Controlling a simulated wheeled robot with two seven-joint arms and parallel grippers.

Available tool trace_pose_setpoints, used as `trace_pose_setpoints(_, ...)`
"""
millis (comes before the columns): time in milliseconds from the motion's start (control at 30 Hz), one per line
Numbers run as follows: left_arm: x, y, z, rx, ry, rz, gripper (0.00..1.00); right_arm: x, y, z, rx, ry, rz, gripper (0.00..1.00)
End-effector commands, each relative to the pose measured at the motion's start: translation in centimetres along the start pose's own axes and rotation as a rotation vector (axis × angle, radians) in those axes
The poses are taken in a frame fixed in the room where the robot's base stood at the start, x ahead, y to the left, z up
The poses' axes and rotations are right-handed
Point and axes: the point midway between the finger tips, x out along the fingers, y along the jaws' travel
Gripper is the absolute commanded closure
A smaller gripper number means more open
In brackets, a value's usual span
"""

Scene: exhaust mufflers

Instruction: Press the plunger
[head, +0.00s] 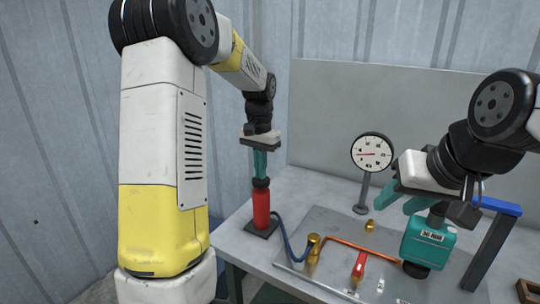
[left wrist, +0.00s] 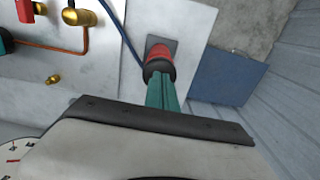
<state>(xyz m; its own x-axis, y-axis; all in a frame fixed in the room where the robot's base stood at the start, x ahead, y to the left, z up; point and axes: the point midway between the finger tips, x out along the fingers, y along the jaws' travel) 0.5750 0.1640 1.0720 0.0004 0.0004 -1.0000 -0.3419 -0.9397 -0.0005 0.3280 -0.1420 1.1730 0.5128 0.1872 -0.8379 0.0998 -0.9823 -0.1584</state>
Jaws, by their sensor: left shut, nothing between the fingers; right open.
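A red cylinder with a black top (head: 261,205), which looks like the plunger pump, stands upright on a dark base plate at the table's left. My left gripper (head: 260,172) is shut, pointing straight down, with its teal fingertips right at the black top. In the left wrist view, the shut fingers (left wrist: 160,92) meet the top of the red cylinder (left wrist: 159,54); whether they press on it cannot be told.
A blue hose (head: 290,243) runs from the red cylinder to a brass fitting (head: 314,247). An orange pipe (head: 360,249), a red-handled valve (head: 358,267) and a round gauge on a stand (head: 372,152) are on the right. A blue-topped post (head: 495,235) stands at far right.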

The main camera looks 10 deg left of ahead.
Motion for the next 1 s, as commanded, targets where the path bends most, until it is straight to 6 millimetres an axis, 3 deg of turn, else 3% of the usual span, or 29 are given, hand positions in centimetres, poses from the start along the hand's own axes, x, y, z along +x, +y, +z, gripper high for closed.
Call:
trace_pose_setpoints(367, 0.9, 0.0, 0.1, -0.001, -0.006, 0.002, 1.0, 0.0, 0.0, 0.0, 0.0, 0.0, 0.0, 0.58)
trace_pose_setpoints(533, 0.1, 0.1, 0.3, -0.001, -0.004, 0.002, 1.0, 0.0, 0.0, 0.0, 0.0, 0.0, 0.0, 0.58)
trace_pose_setpoints(667, -2.2, 0.4, 0.6, -0.001, 0.002, -0.001, 1.0, 0.0, 0.0, 0.0, 0.0, 0.0, 0.0, 0.58)
trace_pose_setpoints(1000, -10.1, 0.6, 0.7, -0.001, 0.01, -0.002, 1.0, 0.0, 0.0, 0.0, 0.0, 0.0, 0.0, 0.58)
